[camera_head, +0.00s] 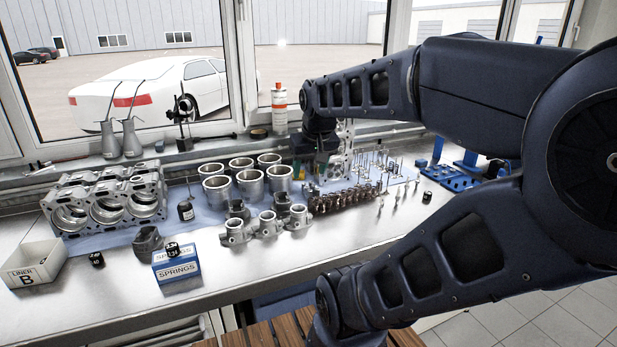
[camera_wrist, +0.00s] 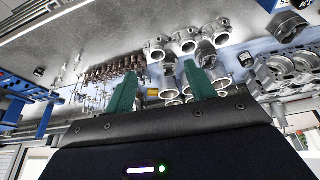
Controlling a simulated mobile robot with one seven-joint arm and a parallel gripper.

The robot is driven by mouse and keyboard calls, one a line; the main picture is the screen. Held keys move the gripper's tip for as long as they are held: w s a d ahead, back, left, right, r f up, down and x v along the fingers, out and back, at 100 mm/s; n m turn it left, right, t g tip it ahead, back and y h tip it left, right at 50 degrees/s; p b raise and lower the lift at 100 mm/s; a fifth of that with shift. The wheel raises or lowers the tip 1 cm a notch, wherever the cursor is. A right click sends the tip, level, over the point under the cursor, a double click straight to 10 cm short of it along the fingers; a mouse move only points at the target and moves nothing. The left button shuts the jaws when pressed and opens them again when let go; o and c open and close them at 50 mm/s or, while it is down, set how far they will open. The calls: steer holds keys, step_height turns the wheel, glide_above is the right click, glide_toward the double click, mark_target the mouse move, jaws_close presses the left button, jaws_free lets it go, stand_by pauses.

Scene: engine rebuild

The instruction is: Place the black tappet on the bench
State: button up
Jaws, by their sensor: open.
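Small black cylinders that look like tappets show in the head view. One with a white mark (camera_head: 172,249) sits on top of the blue and white springs box (camera_head: 177,268). Another with white marks (camera_head: 96,259) lies on the bench (camera_head: 225,290) beside the white bin, and a third (camera_head: 427,197) stands at the right. I cannot tell which is the task's tappet. My gripper (camera_head: 312,167) is over the back of the bench, behind the camshaft parts and apart from these cylinders. In the wrist view its green fingers (camera_wrist: 160,69) are spread with nothing held between them.
Metal cylinder liners (camera_head: 249,187) and an engine block (camera_head: 105,200) stand left of my gripper. A camshaft row (camera_head: 343,198) lies in front. The white bin (camera_head: 33,264) is at far left, a blue rack (camera_head: 452,178) at right. The bench's front strip is mostly clear.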

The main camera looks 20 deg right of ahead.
steer(key=s, duration=0.1)
steer(key=s+a+f, duration=0.1)
steer(key=shift+s+a+n, duration=0.3)
steer(key=shift+s, duration=0.1)
